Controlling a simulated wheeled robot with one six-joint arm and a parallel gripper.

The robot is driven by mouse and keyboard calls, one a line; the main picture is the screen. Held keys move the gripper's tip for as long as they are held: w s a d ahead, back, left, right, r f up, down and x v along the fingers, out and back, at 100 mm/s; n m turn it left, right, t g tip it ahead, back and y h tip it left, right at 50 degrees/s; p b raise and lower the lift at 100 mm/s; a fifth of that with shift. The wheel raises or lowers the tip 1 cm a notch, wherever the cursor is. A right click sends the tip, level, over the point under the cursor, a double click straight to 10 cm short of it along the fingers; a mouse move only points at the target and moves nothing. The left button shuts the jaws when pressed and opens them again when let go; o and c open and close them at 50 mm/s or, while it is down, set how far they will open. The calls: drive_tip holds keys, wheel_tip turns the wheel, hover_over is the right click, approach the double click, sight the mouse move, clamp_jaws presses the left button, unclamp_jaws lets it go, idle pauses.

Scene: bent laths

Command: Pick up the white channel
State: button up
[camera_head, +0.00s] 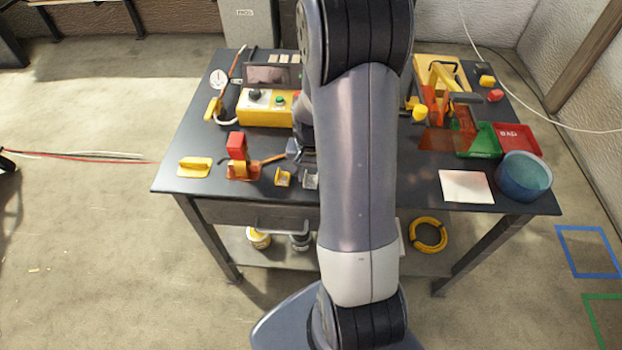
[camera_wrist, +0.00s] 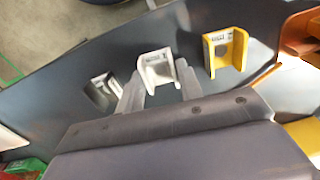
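The white channel (camera_wrist: 156,67) is a small U-shaped piece with a dark hole and a printed label. It stands on the dark table in the wrist view, in front of my gripper (camera_wrist: 160,84). The two fingers are apart, one toward each side of the channel; I cannot tell whether they touch it. In the head view a pale channel (camera_head: 310,181), apparently the same one, shows at the table's front edge beside my arm. My arm hides most of the gripper there.
A yellow channel (camera_wrist: 226,50) stands right of the white one in the wrist view, and a grey channel (camera_wrist: 103,91) lies left. A red and orange clamp-like piece (camera_head: 240,160), a yellow control box (camera_head: 266,108) and a blue bowl (camera_head: 524,176) are on the table.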

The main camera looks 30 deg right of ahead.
drive_tip(key=c, duration=0.5)
